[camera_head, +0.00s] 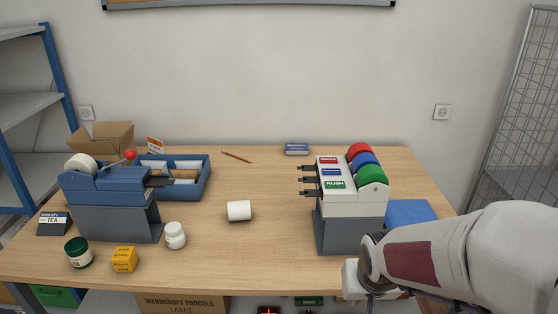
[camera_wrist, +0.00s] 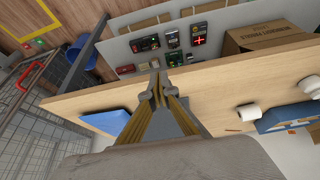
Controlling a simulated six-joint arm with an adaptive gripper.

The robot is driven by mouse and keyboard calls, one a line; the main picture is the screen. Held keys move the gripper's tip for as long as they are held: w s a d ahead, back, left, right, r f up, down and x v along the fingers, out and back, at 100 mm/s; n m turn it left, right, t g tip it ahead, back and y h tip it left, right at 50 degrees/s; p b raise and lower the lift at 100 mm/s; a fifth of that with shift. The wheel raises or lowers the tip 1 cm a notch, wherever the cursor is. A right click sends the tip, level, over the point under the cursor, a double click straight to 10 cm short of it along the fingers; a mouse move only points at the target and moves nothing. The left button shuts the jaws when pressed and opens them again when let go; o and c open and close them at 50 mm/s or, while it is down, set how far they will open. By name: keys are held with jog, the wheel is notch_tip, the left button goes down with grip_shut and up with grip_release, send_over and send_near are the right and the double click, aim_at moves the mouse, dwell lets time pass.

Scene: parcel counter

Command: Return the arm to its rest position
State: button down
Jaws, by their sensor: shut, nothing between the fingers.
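My arm reaches in at the lower right of the head view, in front of the table's right end. My gripper (camera_wrist: 157,84) shows in the middle of the wrist view, its two fingers together with nothing between them. In that view it overlaps the table (camera_wrist: 215,87). I cannot tell its height above the table or whether it touches anything. The fingertips are not clear in the head view.
A label dispenser (camera_head: 352,208) with red, blue and green rolls stands just left of my arm. The table's middle is mostly clear.

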jog(key=s+r, duration=0.6)
jog(key=s, duration=0.3)
jog(key=s+r+t, duration=0.1)
jog(key=s+r, duration=0.5)
jog(key=s, duration=0.3)
jog(key=shift+s+d+r, duration=0.2)
jog(key=shift+s+d, duration=0.05)
jog(key=shift+d, duration=0.05)
dwell(2.3)
